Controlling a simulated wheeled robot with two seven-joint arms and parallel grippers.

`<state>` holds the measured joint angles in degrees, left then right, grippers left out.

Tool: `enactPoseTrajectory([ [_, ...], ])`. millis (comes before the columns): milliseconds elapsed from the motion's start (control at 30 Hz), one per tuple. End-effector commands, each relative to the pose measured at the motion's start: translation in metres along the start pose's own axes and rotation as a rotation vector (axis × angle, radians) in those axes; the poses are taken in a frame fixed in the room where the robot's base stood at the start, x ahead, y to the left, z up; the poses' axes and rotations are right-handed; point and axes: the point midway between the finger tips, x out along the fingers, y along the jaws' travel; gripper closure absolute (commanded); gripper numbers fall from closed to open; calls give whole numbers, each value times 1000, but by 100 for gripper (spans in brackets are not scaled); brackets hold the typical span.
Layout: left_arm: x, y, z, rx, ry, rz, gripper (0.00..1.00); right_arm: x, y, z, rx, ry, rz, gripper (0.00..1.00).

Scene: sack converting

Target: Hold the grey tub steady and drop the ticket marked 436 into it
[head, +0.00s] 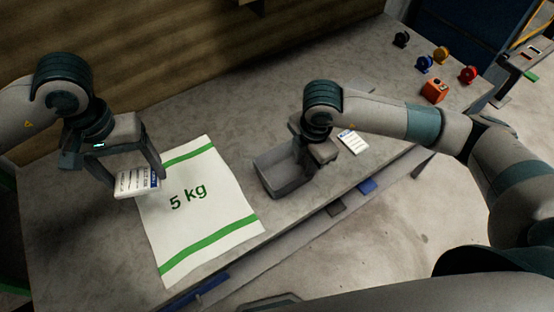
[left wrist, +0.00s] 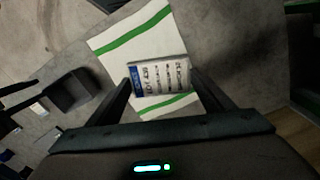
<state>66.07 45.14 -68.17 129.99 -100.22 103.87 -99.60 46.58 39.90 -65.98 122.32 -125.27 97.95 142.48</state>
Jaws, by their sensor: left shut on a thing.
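My left gripper (head: 137,182) is shut on a white ticket with a blue band (head: 130,183), held in the air by the sack's left edge. The ticket also shows between the fingers in the left wrist view (left wrist: 160,75); its small blurred number looks like 436. The grey tub (head: 282,177) stands upright and open on the table right of the sack. My right gripper (head: 312,170) is down at the tub's right side. Its fingertips are mostly hidden, so I cannot tell whether it grips the wall. The tub also shows in the left wrist view (left wrist: 72,91).
A white sack marked 5 kg (head: 196,212) lies flat between the ticket and the tub. Another white and blue ticket (head: 353,142) lies right of the tub. An orange box (head: 434,91) and several coloured rolls (head: 467,75) sit at the far right.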

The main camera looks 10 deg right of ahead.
Motion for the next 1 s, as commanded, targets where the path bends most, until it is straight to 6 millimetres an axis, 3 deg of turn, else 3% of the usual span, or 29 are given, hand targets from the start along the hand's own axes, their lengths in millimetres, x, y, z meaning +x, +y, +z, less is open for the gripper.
enactPoseTrajectory([
  [267,-3,0,0,0,0,0,48,4,0,-1,-1,3,0,74],
  [467,-11,0,0,0,0,0,48,20,0,-1,-1,2,-2,74],
  [1000,-44,0,0,0,0,0,48,99,0,-1,-1,1,-2,74],
])
